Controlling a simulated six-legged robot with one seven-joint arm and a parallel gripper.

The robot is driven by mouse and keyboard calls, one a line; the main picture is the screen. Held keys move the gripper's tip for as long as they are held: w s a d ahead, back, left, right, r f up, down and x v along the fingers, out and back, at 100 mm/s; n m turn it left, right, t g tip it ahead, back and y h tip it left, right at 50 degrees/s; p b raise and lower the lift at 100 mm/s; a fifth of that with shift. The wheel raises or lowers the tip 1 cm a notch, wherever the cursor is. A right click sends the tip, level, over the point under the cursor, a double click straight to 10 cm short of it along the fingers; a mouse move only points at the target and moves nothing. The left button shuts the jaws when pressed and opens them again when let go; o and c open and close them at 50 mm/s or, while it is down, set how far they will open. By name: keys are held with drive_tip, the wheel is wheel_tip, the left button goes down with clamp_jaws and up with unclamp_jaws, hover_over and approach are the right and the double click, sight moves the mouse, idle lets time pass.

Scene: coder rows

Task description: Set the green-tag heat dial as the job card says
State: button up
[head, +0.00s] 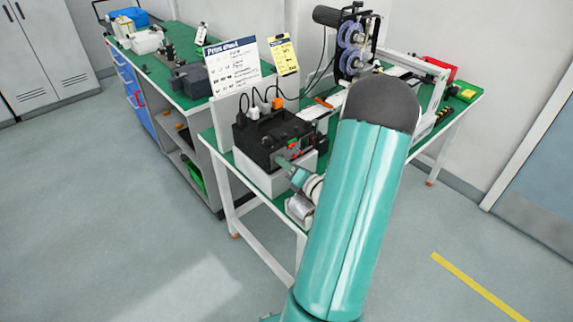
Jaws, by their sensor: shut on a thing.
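A black control box (268,133) stands on a white block on the green bench. Small green and red marks (292,146) show on its front face, too small to read. My gripper (281,162) is at the lower front of the box, shut on what appears to be the heat dial. The dial and its pointer are hidden by the jaws, so its setting cannot be read. A yellow card (284,55) stands behind the box, beside a larger white card (232,66).
Cables and plugs (262,108) rise from the top of the box. A machine with purple reels (352,48) stands behind my arm. A red bin (436,68) is at the bench's far right. A second bench (160,72) is at left. The left floor is clear.

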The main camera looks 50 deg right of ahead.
drive_tip(key=shift+m, duration=0.3)
drive_tip(key=o, duration=0.7)
drive_tip(key=shift+s, duration=0.15)
drive_tip(key=v, duration=1.3)
drive_tip(key=shift+s+a, duration=0.1)
drive_tip(key=shift+s, duration=0.2)
drive_tip(key=shift+w, duration=0.1)
